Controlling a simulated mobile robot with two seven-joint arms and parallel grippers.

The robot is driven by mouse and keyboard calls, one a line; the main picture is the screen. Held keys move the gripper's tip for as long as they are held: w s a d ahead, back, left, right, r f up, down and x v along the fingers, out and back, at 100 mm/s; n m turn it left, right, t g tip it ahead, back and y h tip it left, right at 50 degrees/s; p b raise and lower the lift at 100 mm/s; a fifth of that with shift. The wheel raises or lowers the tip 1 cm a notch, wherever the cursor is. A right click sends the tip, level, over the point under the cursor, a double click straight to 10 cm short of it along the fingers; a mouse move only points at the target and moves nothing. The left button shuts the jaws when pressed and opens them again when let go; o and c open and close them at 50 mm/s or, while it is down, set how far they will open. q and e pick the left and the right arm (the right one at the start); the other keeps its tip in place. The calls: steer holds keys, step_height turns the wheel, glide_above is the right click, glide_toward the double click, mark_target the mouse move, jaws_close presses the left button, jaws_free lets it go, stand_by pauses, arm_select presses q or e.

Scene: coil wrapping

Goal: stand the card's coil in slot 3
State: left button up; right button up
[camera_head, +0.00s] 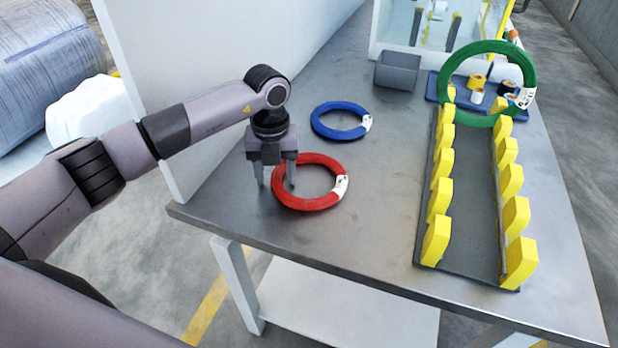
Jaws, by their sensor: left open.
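A red coil (318,202) lies flat near the table's front left edge, with a white tag on its right side. My left gripper (276,184) points down at the coil's left side, open, one finger on the outer side of the ring and one toward its inside. I cannot tell whether the fingers touch it. A blue coil (322,128) lies flat behind, also tagged. A green coil (534,70) stands upright at the far end of the rack (470,225), which has two rows of yellow posts. Slot numbers and the card cannot be made out. My right gripper is out of view.
A blue tray (432,86) with small yellow, white and dark rolls sits behind the rack. A grey block (397,70) stands to its left. A white panel (210,70) borders the table's left side. The table (370,235) is bare between red coil and rack.

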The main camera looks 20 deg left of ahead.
arm_select(q)
jaws_close()
steer(key=shift+r, duration=0.15)
step_height(320, 180, up, 19)
steer(key=b, duration=0.1)
glide_above(301, 196)
step_height(301, 196, down, 14)
steer(key=shift+f, duration=2.5)
